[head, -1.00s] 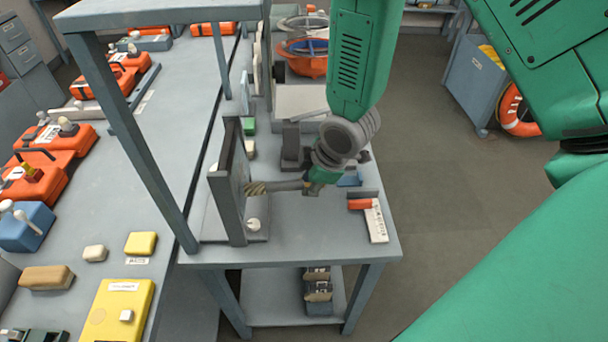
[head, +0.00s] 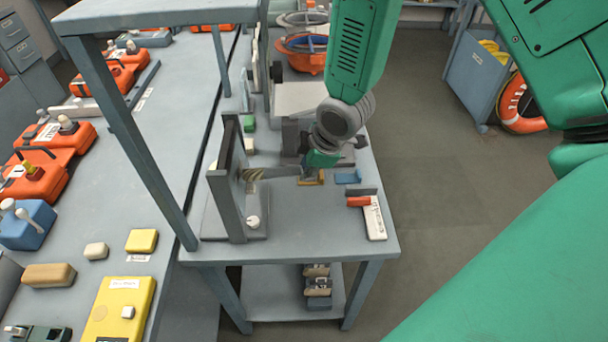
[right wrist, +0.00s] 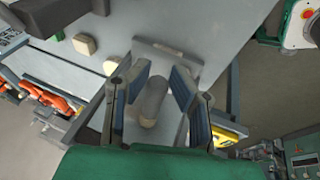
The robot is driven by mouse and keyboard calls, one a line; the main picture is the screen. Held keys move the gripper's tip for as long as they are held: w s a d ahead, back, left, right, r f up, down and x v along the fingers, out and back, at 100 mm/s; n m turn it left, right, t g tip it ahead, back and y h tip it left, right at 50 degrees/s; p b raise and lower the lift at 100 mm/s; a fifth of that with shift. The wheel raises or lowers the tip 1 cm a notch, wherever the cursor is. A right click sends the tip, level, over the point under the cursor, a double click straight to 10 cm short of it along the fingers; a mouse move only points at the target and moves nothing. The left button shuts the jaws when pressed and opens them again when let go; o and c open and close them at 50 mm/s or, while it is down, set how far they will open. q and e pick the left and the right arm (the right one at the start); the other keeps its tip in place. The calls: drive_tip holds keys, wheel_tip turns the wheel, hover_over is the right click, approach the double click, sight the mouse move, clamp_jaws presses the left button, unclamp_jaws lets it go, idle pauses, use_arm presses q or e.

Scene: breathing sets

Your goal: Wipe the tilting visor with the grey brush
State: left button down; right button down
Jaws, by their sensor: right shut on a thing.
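The tilting visor (head: 229,190) is a grey framed panel standing nearly upright on a flat base on the small table, seen almost edge-on, with a white knob (head: 253,222) beside its foot. My right gripper (head: 308,172) is to the right of the visor, shut on the grey brush (head: 278,173). The brush lies roughly level, its striped tip pointing left at the visor's face; I cannot tell whether it touches. In the right wrist view, the brush's grey rounded body (right wrist: 152,102) sits between the two fingers (right wrist: 158,95). My left gripper is not in view.
A white label block with a red piece (head: 374,218) lies at the table's front right. A blue piece (head: 347,177) and a tan piece (head: 312,180) lie close to the gripper. A shelf post (head: 125,130) stands left of the visor.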

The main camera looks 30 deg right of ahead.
drive_tip(key=shift+w+d, duration=1.85)
drive_tip(key=shift+w, duration=1.65)
drive_tip(key=s+a, duration=0.6)
drive_tip(key=s, duration=0.3)
drive_tip(key=shift+s, duration=0.35)
drive_tip(key=s+d, duration=0.3)
drive_tip(key=d, duration=0.2)
drive_tip(key=shift+r, duration=0.35)
drive_tip(key=shift+d, duration=0.1)
drive_tip(key=shift+s+d+r, duration=0.1)
drive_tip(key=shift+s+d, duration=0.3)
drive_tip(key=shift+d, duration=0.25)
drive_tip(key=shift+s+d+r, duration=0.1)
drive_tip(key=shift+s+d, duration=0.3)
drive_tip(key=shift+d, duration=0.25)
drive_tip(key=shift+a, duration=0.1)
